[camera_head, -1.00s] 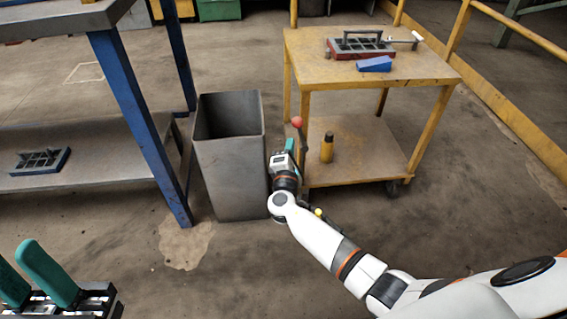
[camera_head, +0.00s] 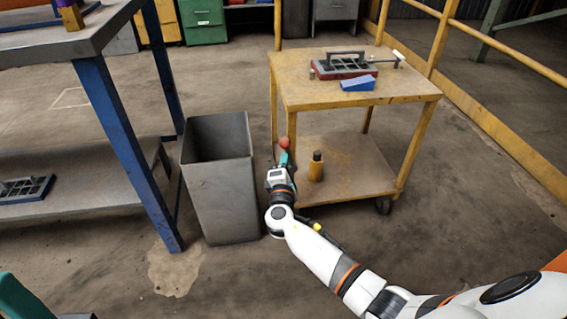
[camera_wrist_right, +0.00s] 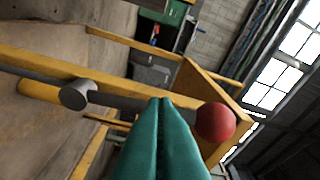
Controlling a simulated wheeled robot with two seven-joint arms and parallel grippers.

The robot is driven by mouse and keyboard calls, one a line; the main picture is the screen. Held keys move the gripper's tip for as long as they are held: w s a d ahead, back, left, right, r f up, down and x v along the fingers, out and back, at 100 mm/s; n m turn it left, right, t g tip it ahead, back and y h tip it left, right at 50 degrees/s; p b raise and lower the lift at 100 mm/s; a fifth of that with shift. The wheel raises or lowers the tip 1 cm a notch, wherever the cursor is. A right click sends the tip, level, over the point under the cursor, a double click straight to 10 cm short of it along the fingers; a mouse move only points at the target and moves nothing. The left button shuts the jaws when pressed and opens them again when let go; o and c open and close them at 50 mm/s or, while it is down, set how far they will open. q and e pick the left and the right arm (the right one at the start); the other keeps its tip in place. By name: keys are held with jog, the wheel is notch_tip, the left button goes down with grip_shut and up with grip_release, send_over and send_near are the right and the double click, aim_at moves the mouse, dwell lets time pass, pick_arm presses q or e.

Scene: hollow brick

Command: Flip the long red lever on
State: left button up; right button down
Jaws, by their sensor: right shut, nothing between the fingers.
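The long lever shows in the right wrist view as a grey rod (camera_wrist_right: 125,101) ending in a red ball knob (camera_wrist_right: 215,122). The rod crosses behind my fingertips, and the knob is just right of them. In the head view the red knob (camera_head: 284,142) is beside the cart's near left leg; most of the rod is hidden. My right gripper (camera_head: 285,158) is shut and empty, right below the knob. Its teal fingers (camera_wrist_right: 165,100) are pressed together; I cannot tell if they touch the rod. A teal finger of my left gripper (camera_head: 15,298) is cut off at the lower left.
A yellow cart (camera_head: 400,95) carries a red-edged tray (camera_head: 345,66) and a blue block (camera_head: 357,84). A yellow-and-black bottle (camera_head: 316,167) stands on its lower shelf. A grey bin (camera_head: 220,198) stands left of my right gripper. A blue-legged bench (camera_head: 125,145) is further left.

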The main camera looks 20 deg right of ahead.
jog(key=shift+s+d+r+m, duration=0.1)
jog(key=shift+d+m, duration=0.2)
jog(key=shift+m, duration=0.1)
jog(key=s+d+f+m+g+y+p, duration=0.1)
jog(key=s+d+m+g+y, duration=0.1)
jog(key=d+m, duration=0.6)
jog(key=m, duration=0.3)
jog(key=shift+s+d+f+m, duration=0.15)
jog(key=shift+d+f+m, duration=0.05)
jog(key=shift+f+m, duration=0.2)
dwell(0.4)
dwell(0.4)
